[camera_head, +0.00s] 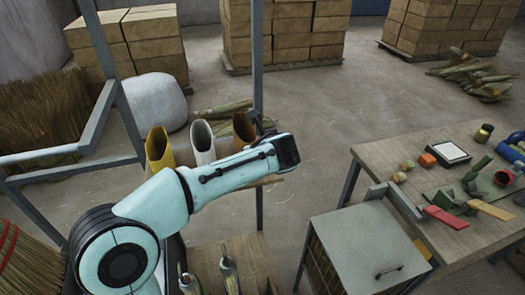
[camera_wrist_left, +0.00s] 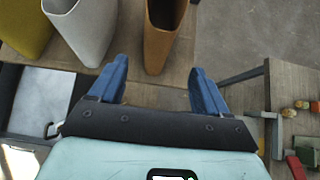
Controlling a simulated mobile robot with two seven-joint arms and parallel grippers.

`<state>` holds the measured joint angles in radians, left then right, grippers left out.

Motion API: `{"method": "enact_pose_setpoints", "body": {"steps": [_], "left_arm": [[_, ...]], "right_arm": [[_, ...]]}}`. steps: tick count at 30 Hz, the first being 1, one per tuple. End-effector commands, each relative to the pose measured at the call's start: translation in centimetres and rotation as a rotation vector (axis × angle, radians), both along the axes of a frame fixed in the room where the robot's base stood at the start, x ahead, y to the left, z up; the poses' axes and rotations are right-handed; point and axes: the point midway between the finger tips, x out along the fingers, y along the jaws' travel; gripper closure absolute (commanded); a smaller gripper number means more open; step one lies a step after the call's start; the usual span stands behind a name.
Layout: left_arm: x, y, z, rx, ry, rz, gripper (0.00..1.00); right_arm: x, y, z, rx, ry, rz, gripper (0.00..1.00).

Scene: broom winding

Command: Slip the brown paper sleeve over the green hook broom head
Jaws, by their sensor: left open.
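The brown paper sleeve (camera_head: 243,130) stands upright with its open end up, at the right end of a row of sleeves on a shelf. In the left wrist view, the brown sleeve (camera_wrist_left: 158,48) is just ahead of my left gripper (camera_wrist_left: 158,70). Its blue fingers are spread apart and empty, with the sleeve's near end close to the gap between them. In the head view the fingers are mostly hidden behind my wrist. Two broom heads with hooks (camera_head: 228,268) show low on the lower shelf; I cannot tell which hook is green. My right gripper is out of view.
A white sleeve (camera_head: 202,143) and a yellow sleeve (camera_head: 158,148) stand left of the brown one. A grey metal post (camera_head: 258,60) rises close by. A grey cabinet (camera_head: 368,245) and a table (camera_head: 400,155) with tools stand at right.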

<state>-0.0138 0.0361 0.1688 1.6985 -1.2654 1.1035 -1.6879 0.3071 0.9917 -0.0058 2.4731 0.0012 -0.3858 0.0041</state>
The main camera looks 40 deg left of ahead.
Motion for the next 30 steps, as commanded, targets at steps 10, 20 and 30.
{"method": "enact_pose_setpoints", "body": {"steps": [10,20,30], "left_arm": [[1.5,2.2,-2.3,0.006,0.004,0.002,0.23],[3.9,5.1,-5.3,0.006,0.006,0.000,0.23],[5.5,7.0,-7.3,0.004,0.002,0.000,0.23]], "right_arm": [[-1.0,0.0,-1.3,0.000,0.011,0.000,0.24],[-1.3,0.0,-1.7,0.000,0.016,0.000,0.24],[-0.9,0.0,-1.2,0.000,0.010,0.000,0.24]]}}
